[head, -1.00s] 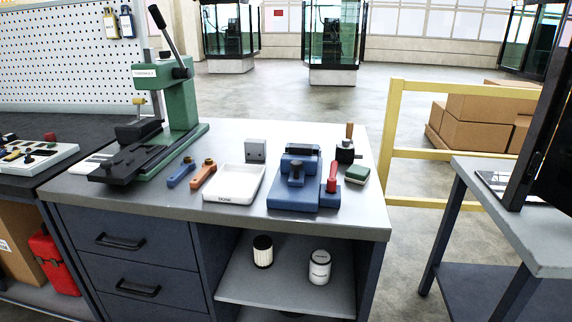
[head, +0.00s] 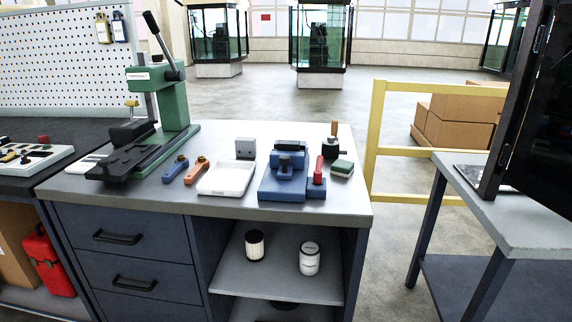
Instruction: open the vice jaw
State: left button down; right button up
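The blue vice (head: 268,188) sits on the grey workbench near its front right part. A dark-topped jaw block stands at its back and a smaller block with a dark knob (head: 285,165) stands in front of it. A red-handled lever (head: 318,172) stands nearly upright at the vice's right side. How wide the gap between the jaws is cannot be told at this size. Neither of my grippers shows in the head view.
A white tray (head: 228,192) lies left of the vice, with orange-ended and blue tools beside it. A green press (head: 174,108) stands at the bench's left. A green-topped block (head: 342,168) and a wooden-handled tool (head: 331,148) stand close right of the vice.

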aim_at(286, 161)
jog(key=k, duration=0.3)
jog(key=z, duration=1.3)
jog(key=i, duration=0.95)
jog(key=u, duration=0.3)
